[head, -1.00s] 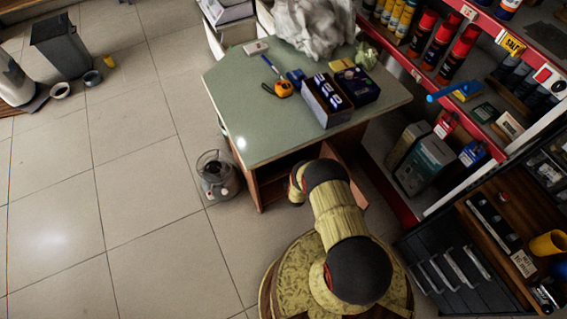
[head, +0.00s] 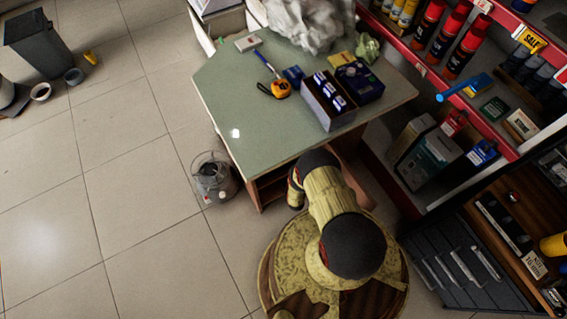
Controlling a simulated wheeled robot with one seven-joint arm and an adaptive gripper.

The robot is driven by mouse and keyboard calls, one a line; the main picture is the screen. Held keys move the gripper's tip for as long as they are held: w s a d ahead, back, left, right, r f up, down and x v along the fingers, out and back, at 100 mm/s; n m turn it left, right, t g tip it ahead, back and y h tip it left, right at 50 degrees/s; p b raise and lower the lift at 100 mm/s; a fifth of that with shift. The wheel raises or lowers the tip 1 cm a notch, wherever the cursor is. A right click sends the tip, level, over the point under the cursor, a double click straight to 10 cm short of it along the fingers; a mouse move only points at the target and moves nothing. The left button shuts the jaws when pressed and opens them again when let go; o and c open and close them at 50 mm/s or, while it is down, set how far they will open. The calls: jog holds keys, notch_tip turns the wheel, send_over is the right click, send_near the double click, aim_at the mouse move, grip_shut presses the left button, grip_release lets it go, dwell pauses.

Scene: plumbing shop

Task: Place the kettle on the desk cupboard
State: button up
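The desk (head: 222,112) has a pale green top and a wooden body with an open space below. I take this to be the desk cupboard. My yellow arm is folded in front of the desk, right of the kettle and apart from it. My gripper does not show; the arm's end is hidden behind its own links.
The desktop holds an orange tape measure (head: 281,88), a dark box (head: 328,102) and crumpled white plastic (head: 312,22). Its left front part is bare. A red-edged shelf (head: 470,112) and a black drawer unit (head: 455,272) stand right. Open floor lies left; a bin (head: 40,44) stands far back.

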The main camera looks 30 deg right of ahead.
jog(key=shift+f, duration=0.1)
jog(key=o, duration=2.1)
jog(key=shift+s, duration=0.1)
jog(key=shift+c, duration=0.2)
